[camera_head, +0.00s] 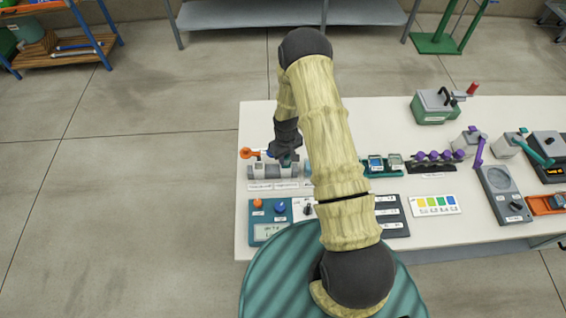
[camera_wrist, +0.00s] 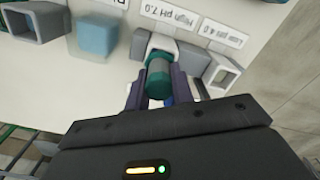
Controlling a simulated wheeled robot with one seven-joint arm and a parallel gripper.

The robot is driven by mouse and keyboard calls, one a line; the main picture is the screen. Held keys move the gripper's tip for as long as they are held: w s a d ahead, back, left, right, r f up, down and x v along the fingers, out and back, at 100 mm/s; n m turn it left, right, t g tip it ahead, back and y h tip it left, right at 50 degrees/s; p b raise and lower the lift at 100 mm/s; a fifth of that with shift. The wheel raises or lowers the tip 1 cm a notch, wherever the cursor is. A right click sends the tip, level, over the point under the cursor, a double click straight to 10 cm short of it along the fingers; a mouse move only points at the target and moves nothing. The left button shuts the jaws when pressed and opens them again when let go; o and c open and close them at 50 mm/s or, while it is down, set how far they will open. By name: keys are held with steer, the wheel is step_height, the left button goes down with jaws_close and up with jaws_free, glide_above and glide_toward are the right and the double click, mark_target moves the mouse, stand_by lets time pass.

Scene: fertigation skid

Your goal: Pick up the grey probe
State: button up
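A grey cylinder with teal bands (camera_wrist: 158,78), which looks like the grey probe, stands in a holder slot by the label "High pH 7.0" in the wrist view. My gripper (camera_wrist: 160,92) has one finger on each side of it, very close to its sides. I cannot tell whether the fingers press on it or leave a small gap. In the head view my gripper (camera_head: 286,158) is low over the grey holder rack (camera_head: 262,172) at the table's left end, and it hides most of the probe.
An orange-ended probe (camera_head: 247,153) lies left of my gripper. A teal meter (camera_head: 269,222) with knobs sits in front of the rack. To the right are small teal-lidded vials (camera_head: 376,162), a purple-topped row (camera_head: 432,158) and a green box (camera_head: 434,108). The table's back left is clear.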

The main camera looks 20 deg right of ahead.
steer(key=shift+d, duration=0.1)
jaws_close()
steer(key=shift+w+r, duration=0.15)
steer(key=shift+r, duration=0.05)
steer(key=r+b, duration=0.1)
steer(key=r, duration=0.2)
steer(key=r+b, duration=0.1)
steer(key=r, duration=0.2)
steer(key=r+b, duration=0.1)
steer(key=r, duration=0.2)
steer(key=shift+s, duration=0.25)
steer(key=shift+r, duration=0.3)
steer(key=shift+w, duration=0.25)
